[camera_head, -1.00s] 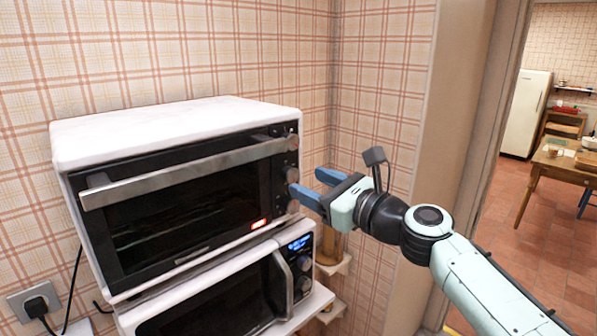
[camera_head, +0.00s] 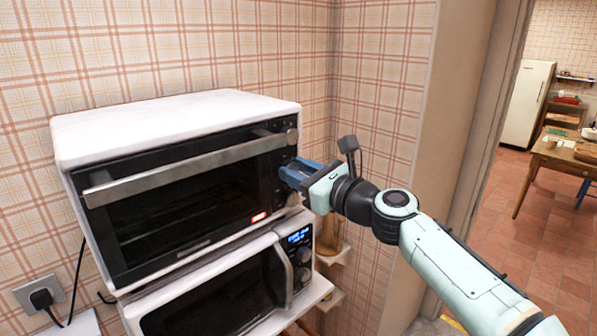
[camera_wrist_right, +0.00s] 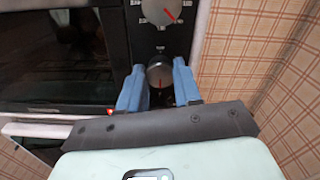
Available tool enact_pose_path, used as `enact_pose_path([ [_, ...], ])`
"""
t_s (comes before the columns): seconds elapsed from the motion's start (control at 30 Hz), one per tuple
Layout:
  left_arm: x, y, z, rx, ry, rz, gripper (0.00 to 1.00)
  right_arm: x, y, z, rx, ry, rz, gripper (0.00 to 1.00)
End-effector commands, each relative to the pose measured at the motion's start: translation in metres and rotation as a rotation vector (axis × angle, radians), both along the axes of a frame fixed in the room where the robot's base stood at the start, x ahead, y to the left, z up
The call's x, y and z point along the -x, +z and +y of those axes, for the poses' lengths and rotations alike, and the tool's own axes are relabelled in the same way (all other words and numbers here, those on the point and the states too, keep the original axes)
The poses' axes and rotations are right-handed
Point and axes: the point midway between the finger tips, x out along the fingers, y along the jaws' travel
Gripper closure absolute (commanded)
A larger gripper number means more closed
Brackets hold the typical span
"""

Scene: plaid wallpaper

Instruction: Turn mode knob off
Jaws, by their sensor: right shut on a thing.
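The oven (camera_head: 180,190) has a column of round knobs on the right side of its black front. My right gripper (camera_head: 290,174) reaches it from the right and is shut on the middle knob. In the right wrist view this knob (camera_wrist_right: 160,76) sits between the two blue fingers, its red mark pointing about straight down. Above it is the upper knob (camera_wrist_right: 161,10), whose red mark points toward the lower right. The lower knob (camera_head: 293,199) shows under the fingers in the head view. I cannot read which knob is the mode knob. My left gripper is not in view.
A microwave (camera_head: 215,300) with a lit display stands just below the oven. The plaid wall (camera_head: 375,110) is close on the right. A doorway with a table (camera_head: 555,160) lies beyond.

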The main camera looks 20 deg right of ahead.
Motion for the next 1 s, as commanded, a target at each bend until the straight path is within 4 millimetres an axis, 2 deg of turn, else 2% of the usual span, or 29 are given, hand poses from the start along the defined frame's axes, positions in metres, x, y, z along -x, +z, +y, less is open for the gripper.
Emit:
enact_pose_path([
  [0.37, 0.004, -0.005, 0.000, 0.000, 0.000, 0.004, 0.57, 0.000, -0.001, 0.001, 0.124, 0.001, -0.043, 0.97],
  [1.0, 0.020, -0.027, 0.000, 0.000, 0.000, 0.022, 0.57, 0.001, -0.002, 0.001, 0.676, 0.000, -0.236, 0.97],
])
